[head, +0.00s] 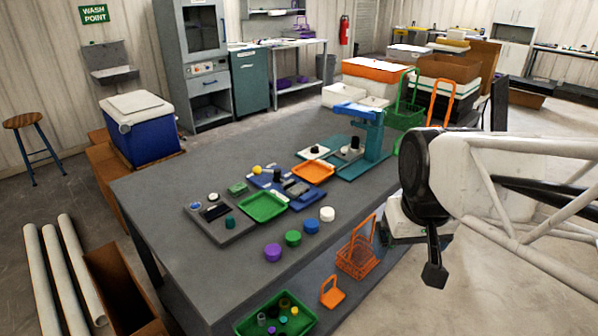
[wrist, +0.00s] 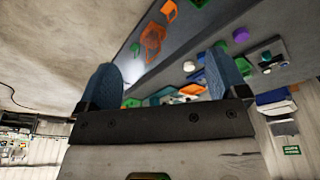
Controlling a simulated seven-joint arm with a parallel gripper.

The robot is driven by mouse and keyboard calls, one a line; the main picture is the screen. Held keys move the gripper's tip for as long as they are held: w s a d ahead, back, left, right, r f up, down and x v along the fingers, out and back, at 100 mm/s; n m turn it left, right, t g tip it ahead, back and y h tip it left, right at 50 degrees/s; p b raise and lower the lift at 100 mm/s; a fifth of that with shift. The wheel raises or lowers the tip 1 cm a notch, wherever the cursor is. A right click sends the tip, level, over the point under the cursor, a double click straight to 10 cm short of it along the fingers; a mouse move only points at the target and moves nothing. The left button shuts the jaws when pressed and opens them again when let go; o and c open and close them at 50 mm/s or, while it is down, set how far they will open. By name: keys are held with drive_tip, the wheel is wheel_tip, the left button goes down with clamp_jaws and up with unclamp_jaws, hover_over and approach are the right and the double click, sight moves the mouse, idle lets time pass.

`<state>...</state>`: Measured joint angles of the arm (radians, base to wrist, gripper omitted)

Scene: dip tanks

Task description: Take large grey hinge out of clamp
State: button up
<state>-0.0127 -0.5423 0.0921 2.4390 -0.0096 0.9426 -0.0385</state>
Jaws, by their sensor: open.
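A blue fixture (head: 268,183) with a yellow ball knob sits mid-table in the head view and looks like the clamp. A small dark grey piece (head: 297,188) lies on its right part. It may be the large grey hinge, but it is too small to be sure, and I cannot tell how it is held. My gripper (wrist: 164,82) shows two blue fingers wide apart with nothing between them in the wrist view. In the head view my gripper (head: 434,272) hangs right of the table, well away from the fixture, mostly hidden by my arm.
A green tray (head: 263,207) and an orange tray (head: 313,171) flank the fixture. A teal press (head: 364,140) stands behind. A grey plate (head: 219,222) lies left. Several round pieces, including a purple one (head: 273,252), line the front edge. An orange basket (head: 357,255) sits lower down.

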drive_tip(key=w+a+r+n, duration=0.1)
drive_tip(key=w+a+n, duration=0.1)
drive_tip(key=w, duration=1.1)
drive_tip(key=n+g, duration=0.2)
drive_tip(key=n, duration=0.4)
hover_over(299, 189)
drive_tip(key=f, duration=1.8)
drive_tip(key=shift+s+d, duration=0.2)
drive_tip(key=shift+d, duration=0.1)
drive_tip(key=shift+w+a+f, duration=0.25)
drive_tip(key=shift+w+f, duration=0.15)
drive_tip(key=shift+f, duration=1.25)
